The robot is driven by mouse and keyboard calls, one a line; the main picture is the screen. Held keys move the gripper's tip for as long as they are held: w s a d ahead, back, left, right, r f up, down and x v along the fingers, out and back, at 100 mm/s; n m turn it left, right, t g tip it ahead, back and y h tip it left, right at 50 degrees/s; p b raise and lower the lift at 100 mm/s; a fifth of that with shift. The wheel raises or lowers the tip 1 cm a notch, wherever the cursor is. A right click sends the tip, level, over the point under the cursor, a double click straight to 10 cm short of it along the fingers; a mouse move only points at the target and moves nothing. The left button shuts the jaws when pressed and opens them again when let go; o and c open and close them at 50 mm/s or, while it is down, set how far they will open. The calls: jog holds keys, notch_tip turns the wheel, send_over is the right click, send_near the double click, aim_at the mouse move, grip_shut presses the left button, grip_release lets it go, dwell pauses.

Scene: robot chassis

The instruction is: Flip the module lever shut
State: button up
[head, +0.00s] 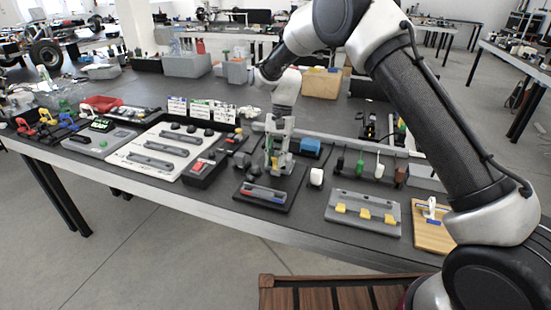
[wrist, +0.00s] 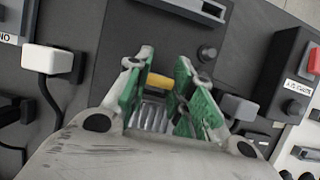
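My gripper (head: 275,168) points down over a dark module plate (head: 291,182) on the bench, behind the tray with the red and blue bars. In the wrist view, its green-padded fingers (wrist: 163,80) stand partly apart. A yellow bar (wrist: 160,81), seemingly the lever's tip, lies between them near the fingertips. A grey ribbed part (wrist: 150,114) shows below the bar, also between the fingers. I cannot tell whether the pads press on the bar. The fingers and palm hide the rest of the module.
A tray with red and blue bars (head: 264,194) lies just in front. A white knob block (head: 316,177) stands to the right, also in the wrist view (wrist: 47,59). A box with a red button (head: 204,167) is to the left. A blue block (head: 310,147) stands behind.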

grip_shut()
jog(key=shift+s, duration=0.1)
jog(key=shift+s+a+t+h, duration=0.2)
jog(key=shift+s+t+h, duration=0.2)
jog(key=shift+t, duration=0.6)
jog(key=shift+s+a+f+t+h, duration=0.1)
jog(key=shift+s+f+t+h, duration=0.15)
jog(key=shift+t, duration=0.3)
jog(key=shift+s+a+t+h, duration=0.15)
jog(key=shift+s+t, duration=0.2)
jog(key=shift+t, duration=0.2)
jog(key=t, duration=0.1)
jog(key=s+f+t+h, duration=0.1)
jog(key=t, duration=0.2)
jog(key=shift+s+a+f+h, duration=0.15)
jog(key=shift+s+f+h, duration=0.1)
jog(key=shift+f+h, duration=0.05)
jog(key=shift+s+a+f+t+h, duration=0.15)
jog(key=shift+f+t+h, duration=0.15)
jog(key=shift+t, duration=0.7)
